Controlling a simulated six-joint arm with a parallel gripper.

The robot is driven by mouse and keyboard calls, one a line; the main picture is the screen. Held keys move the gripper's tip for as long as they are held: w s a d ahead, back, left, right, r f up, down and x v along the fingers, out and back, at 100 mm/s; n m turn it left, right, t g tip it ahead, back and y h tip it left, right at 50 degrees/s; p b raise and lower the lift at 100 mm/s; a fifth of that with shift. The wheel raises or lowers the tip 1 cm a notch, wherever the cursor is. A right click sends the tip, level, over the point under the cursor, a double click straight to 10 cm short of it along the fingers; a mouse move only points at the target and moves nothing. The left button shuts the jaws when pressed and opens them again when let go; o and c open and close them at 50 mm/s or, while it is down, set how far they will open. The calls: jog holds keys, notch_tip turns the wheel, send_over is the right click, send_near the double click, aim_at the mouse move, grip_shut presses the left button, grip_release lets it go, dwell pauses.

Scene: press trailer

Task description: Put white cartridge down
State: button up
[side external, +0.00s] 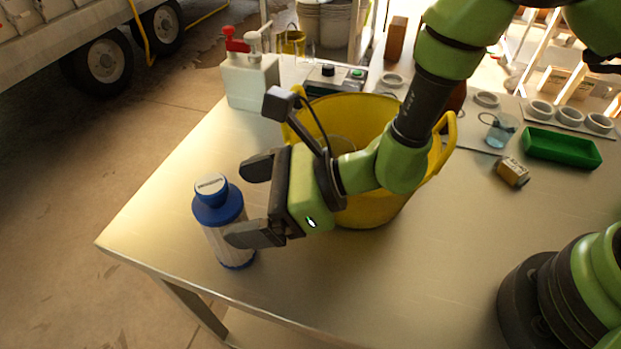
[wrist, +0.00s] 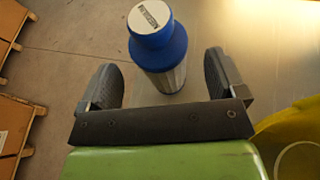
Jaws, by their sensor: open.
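The white cartridge (side external: 222,222) with blue ends and a blue-rimmed white cap stands upright on the metal table, close to its left front edge. My gripper (side external: 241,201) is open and lies roughly level, with one finger on the near side of the cartridge and one on the far side. In the wrist view the cartridge (wrist: 158,45) rises between and beyond the two spread fingers of my gripper (wrist: 165,78), with gaps on both sides. The near finger hides part of the cartridge's body in the side view.
A yellow bucket (side external: 375,205) stands right behind my gripper. A white jug (side external: 250,82) with a red top stands at the back left. A green tray (side external: 562,148), a small box (side external: 512,171) and a glass beaker (side external: 500,132) are at the right. The table's front middle is clear.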

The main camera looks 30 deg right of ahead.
jog(key=v, duration=0.8)
jog(key=s+d+r+n+g+y, duration=0.1)
jog(key=s+d+r+n+g, duration=0.15)
jog(key=r+n, duration=0.4)
jog(key=s+d+r+n+g, duration=0.1)
jog(key=s+r+n+g, duration=0.35)
jog(key=r, duration=0.25)
jog(key=s+d+r+n+t+h, duration=0.2)
jog(key=d+n+t+h, duration=0.2)
jog(key=d, duration=0.5)
jog(key=s+d+r+n+t+h, duration=0.2)
jog(key=d+n+t+h, duration=0.2)
jog(key=d+h, duration=0.3)
jog(key=shift+d+r, duration=0.2)
jog(key=shift+d, duration=1.05)
jog(key=shift+s, duration=0.1)
